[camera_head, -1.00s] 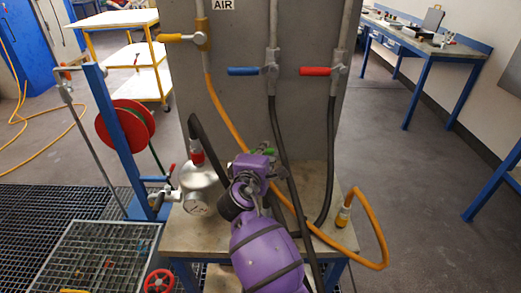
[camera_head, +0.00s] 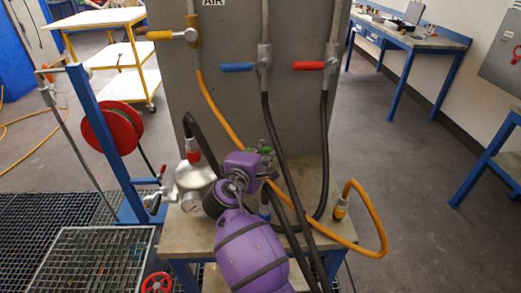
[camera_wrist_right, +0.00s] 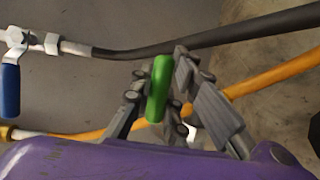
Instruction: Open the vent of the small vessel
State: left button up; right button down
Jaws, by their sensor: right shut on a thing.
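A small silver vessel (camera_head: 192,178) with a round gauge (camera_head: 191,203) on its front stands on the bench, left of my right arm. A black hose with a red collar (camera_head: 194,157) joins its top. A green handle (camera_wrist_right: 158,88) stands between the fingers of my right gripper (camera_wrist_right: 160,92), which is shut on it. In the head view the green handle (camera_head: 265,151) shows just behind my purple wrist, right of the silver vessel. My wrist hides what the handle is fixed to. My left gripper is out of view.
A grey panel behind carries yellow (camera_head: 160,35), blue (camera_head: 237,68) and red (camera_head: 308,67) valve levers. Black hoses and an orange hose (camera_head: 372,215) run close around my right gripper. A red-handled valve (camera_head: 160,186) sits left of the vessel. The bench's bare front is narrow.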

jog(key=shift+r, duration=0.15)
jog(key=c, duration=1.7)
grip_release()
jog(key=shift+s, duration=0.1)
jog(key=v, duration=1.2)
